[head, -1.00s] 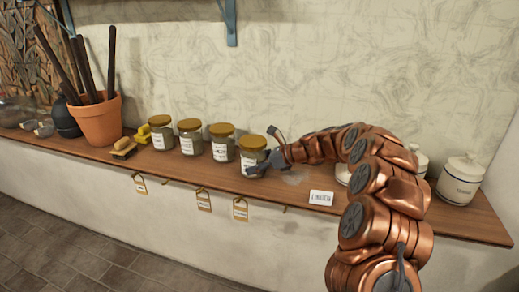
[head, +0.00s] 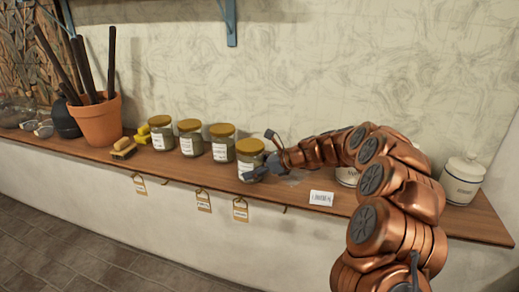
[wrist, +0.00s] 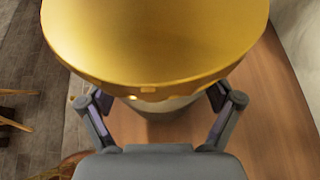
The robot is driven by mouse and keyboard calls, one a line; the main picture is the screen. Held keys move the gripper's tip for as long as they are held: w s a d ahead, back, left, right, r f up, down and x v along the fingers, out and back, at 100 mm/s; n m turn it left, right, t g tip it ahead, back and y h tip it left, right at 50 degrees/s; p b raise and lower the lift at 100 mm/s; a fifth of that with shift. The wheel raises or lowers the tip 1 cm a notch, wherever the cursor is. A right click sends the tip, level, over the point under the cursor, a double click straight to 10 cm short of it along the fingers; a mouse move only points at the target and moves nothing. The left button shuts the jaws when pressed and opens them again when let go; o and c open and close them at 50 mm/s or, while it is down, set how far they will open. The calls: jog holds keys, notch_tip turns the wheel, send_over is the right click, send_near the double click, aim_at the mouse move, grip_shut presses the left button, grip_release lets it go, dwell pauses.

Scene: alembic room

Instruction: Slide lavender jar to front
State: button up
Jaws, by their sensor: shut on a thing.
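The jar in my gripper is a glass jar with a gold lid (head: 250,146), the rightmost in a row of similar jars on the wooden shelf. Its label is partly hidden and I cannot read it, so I cannot tell whether it says lavender. My gripper (head: 258,168) is shut on this jar from the right side, below the lid. In the wrist view the gold lid (wrist: 155,40) fills the top, with a finger of my gripper (wrist: 160,98) on each side of the jar body. The jar stands upright, apparently on the shelf.
More gold-lidded jars (head: 222,143) stand close to the left. A white card (head: 321,198) lies near the shelf's (head: 420,216) front edge, right of the jar. A white canister (head: 461,180) stands at the far right. Tags (head: 240,210) hang below the edge. A terracotta pot (head: 98,120) and brush (head: 123,148) are further left.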

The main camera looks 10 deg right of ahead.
jog(key=o, duration=0.6)
jog(key=shift+c, duration=0.2)
jog(key=shift+d, duration=0.1)
jog(key=v, duration=1.1)
jog(key=shift+s+d+r, duration=0.15)
jog(key=shift+s+r, duration=0.15)
jog(key=shift+s, duration=0.1)
jog(key=s+a+n+g+h, duration=0.1)
jog(key=s+a+n+g, duration=0.2)
jog(key=s+a+n, duration=0.55)
jog(key=s+a+n+g+h, duration=0.25)
jog(key=s+a+n, duration=0.2)
jog(key=s, duration=0.75)
jog(key=s+d+f+n+g+h, duration=0.1)
jog(key=s+n, duration=0.3)
jog(key=s, duration=0.5)
jog(key=s+d+f+n+g+h, duration=0.1)
jog(key=s+d+f+n+h, duration=0.2)
jog(key=s, duration=0.5)
jog(key=s+d+f+n+g+h, duration=0.1)
jog(key=s+d+n, duration=0.3)
jog(key=s, duration=0.5)
jog(key=shift+s+f+n+h, duration=0.3)
jog(key=shift+f+n+h, duration=0.1)
jog(key=shift+f+h, duration=0.45)
